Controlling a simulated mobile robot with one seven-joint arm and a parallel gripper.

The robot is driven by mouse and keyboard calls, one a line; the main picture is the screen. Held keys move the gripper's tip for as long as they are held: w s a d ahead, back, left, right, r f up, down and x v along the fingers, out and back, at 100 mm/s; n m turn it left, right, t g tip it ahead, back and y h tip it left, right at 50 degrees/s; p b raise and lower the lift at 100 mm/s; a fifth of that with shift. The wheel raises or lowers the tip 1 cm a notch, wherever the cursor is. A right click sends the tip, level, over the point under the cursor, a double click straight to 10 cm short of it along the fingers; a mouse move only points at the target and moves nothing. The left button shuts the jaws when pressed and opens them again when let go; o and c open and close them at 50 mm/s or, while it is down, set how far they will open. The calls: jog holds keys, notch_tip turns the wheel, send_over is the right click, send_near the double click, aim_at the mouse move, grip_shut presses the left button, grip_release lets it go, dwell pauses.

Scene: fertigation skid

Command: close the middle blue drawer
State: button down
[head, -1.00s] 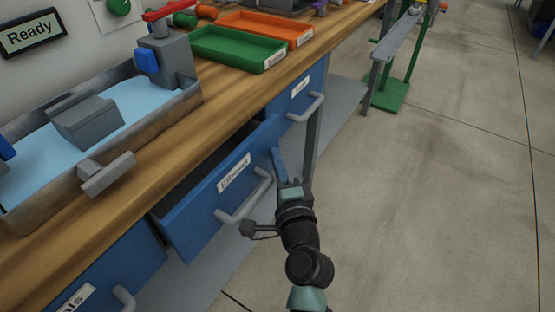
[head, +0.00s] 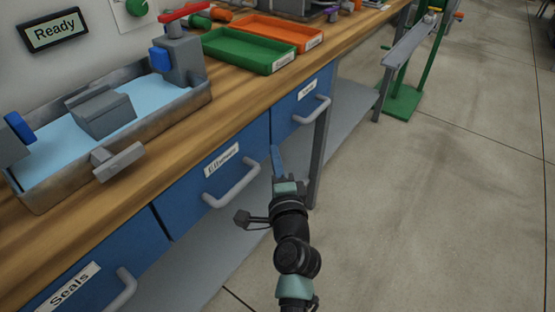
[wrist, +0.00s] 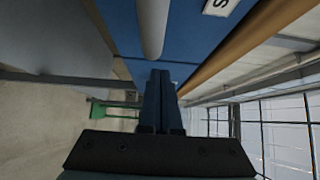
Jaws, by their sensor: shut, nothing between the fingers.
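The middle blue drawer (head: 184,204), labelled "Elbows", sits under the wooden bench top. Its front looks flush with the drawers beside it, and no opening shows above it. Its grey bar handle (head: 232,186) faces the aisle. My gripper (head: 276,150) is shut and empty, with its blue fingers at the right end of this drawer front. In the wrist view, the shut fingers (wrist: 160,74) point at a blue front (wrist: 195,38), beside a grey handle (wrist: 153,25). Whether the fingertips touch the front is unclear.
The Seals drawer (head: 125,255) is at lower left and another blue drawer (head: 285,118) at right; both look shut. A grey bench leg (head: 319,160) stands just right of my gripper. A metal tub (head: 60,185) and green tray (head: 240,58) sit on the bench.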

jog(key=s+d+p, duration=0.1)
jog(key=s+d, duration=0.2)
jog(key=s, duration=0.7)
jog(key=w+a+r+n+t+y, duration=0.15)
jog(key=r+n, duration=0.35)
jog(key=r, duration=0.7)
jog(key=a+r+n+t, duration=0.2)
jog(key=r+n, duration=0.2)
jog(key=r, duration=0.8)
jog(key=s+r+n+t+h, duration=0.1)
jog(key=s+r+n+t, duration=0.1)
jog(key=s+r, duration=0.45)
jog(key=s+d+r+n+t+h, duration=0.1)
jog(key=s+r+n+t+h, duration=0.15)
jog(key=r, duration=0.75)
jog(key=s+r+n+t+h, duration=0.1)
jog(key=s+r+n+t, duration=0.15)
jog(key=s+r, duration=0.4)
notch_tip(320, 180, up, 32)
jog(key=w+p, duration=0.1)
jog(key=p, duration=2.9)
jog(key=shift+w+d+f+g, duration=0.2)
jog(key=shift+w+f+g, duration=0.05)
jog(key=shift+w+g, duration=0.2)
jog(key=shift+a+y, duration=0.2)
jog(key=shift+y, duration=0.1)
